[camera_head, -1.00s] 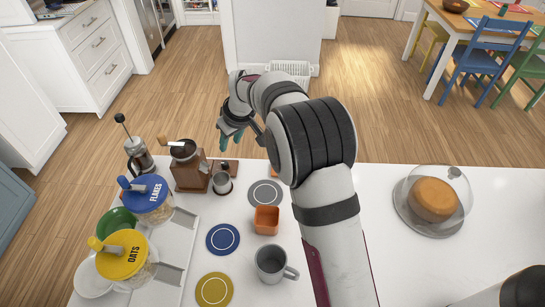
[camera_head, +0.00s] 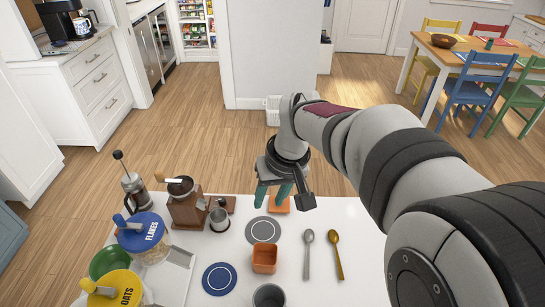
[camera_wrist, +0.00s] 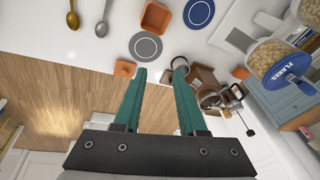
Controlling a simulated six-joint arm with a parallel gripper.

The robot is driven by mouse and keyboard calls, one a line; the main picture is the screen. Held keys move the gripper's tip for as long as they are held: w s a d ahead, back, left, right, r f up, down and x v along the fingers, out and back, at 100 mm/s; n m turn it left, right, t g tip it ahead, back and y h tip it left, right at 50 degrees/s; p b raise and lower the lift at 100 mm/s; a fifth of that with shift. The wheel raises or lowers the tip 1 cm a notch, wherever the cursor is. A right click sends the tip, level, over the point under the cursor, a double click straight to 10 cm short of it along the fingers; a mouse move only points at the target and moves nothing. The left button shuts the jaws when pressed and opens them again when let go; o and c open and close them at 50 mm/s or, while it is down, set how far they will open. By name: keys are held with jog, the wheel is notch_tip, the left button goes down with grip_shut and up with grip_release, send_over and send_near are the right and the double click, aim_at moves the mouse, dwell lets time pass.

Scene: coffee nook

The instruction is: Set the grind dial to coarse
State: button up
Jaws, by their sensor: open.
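The coffee grinder (camera_head: 188,211), a wooden box with a dark round hopper and a crank with a wooden knob, stands near the counter's far edge at the left. In the wrist view the grinder (camera_wrist: 203,77) is partly hidden behind my right finger. I cannot make out a grind dial or its setting in either view. My gripper (camera_head: 273,191) has teal fingers, which are apart with nothing between them. It is at the counter's far edge, to the right of the grinder and clear of it. The wrist view shows the gap between the fingertips (camera_wrist: 160,72).
A metal cup (camera_head: 219,219) stands beside the grinder, and a French press (camera_head: 134,190) is to its left. A grey coaster (camera_head: 263,231), an orange bowl (camera_head: 264,258) and two spoons (camera_head: 308,255) lie nearer. Jars labelled FLAKES (camera_head: 143,238) and OATS (camera_head: 117,290) stand at the left.

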aim_at(222, 199)
jog(key=shift+o, duration=0.7)
jog(key=shift+w, duration=0.15)
jog(key=shift+o, duration=0.6)
jog(key=w+a+f+n+t+y, duration=0.1)
jog(key=w+a+f+n, duration=0.5)
jog(key=w+a, duration=0.4)
jog(key=w+f, duration=0.1)
jog(key=w, duration=0.1)
jog(key=shift+w+n, duration=0.3)
jog(key=shift+n, duration=0.1)
jog(key=x, duration=1.6)
jog(key=shift+w+a+r, duration=0.1)
jog(key=shift+a, duration=0.1)
grip_shut()
